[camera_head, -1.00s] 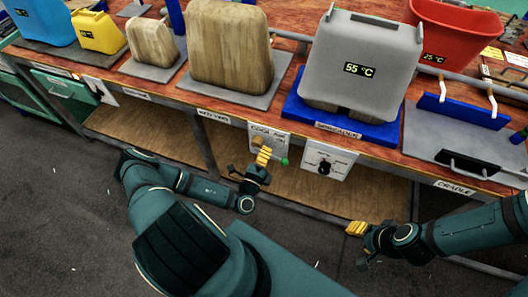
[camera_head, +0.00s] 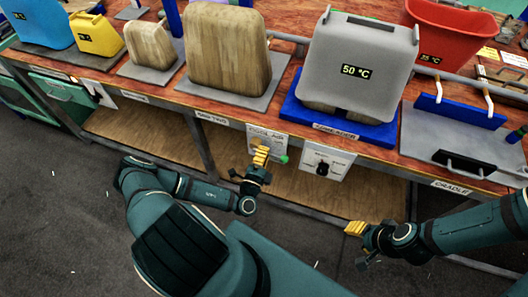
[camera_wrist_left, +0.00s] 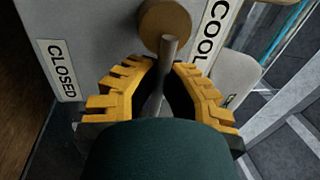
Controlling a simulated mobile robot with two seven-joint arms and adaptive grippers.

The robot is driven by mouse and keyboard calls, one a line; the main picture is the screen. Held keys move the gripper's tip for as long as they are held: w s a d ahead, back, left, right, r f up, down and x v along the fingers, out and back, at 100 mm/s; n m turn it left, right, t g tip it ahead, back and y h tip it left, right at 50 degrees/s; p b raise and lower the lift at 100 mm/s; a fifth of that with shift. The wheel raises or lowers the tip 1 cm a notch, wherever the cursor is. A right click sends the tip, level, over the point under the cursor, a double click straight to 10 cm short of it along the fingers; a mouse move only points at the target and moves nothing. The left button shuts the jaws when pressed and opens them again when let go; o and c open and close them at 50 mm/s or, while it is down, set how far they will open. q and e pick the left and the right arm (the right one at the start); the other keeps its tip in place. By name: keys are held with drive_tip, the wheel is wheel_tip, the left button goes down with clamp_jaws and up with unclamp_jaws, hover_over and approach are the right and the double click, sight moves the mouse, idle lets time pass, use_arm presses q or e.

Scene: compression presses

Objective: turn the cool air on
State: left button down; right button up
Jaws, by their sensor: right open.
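The cool air panel (camera_head: 266,138) is a pale plate on the front of the bench below the tabletop, lettered for cool air. In the left wrist view it carries a round brown knob (camera_wrist_left: 164,24) with a grey lever (camera_wrist_left: 168,62) coming towards me. A "CLOSED" label (camera_wrist_left: 62,70) is left of the knob and "COOL" lettering is at its right. My left gripper (camera_head: 261,155) is at this panel, its yellow fingertips (camera_wrist_left: 165,68) close on both sides of the lever. My right gripper (camera_head: 356,229) is open and empty, low in front of the bench.
A white panel with a black dial (camera_head: 322,167) is right of the cool air panel. Above stands a grey press (camera_head: 362,55) reading 50 °C on a blue base. A red bin (camera_head: 440,32) reads 35 °C. Tan blocks (camera_head: 227,50) stand left. The floor in front is clear.

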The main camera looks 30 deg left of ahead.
use_arm(q)
drive_tip(key=c, duration=1)
unclamp_jaws()
drive_tip(key=v, duration=1.2)
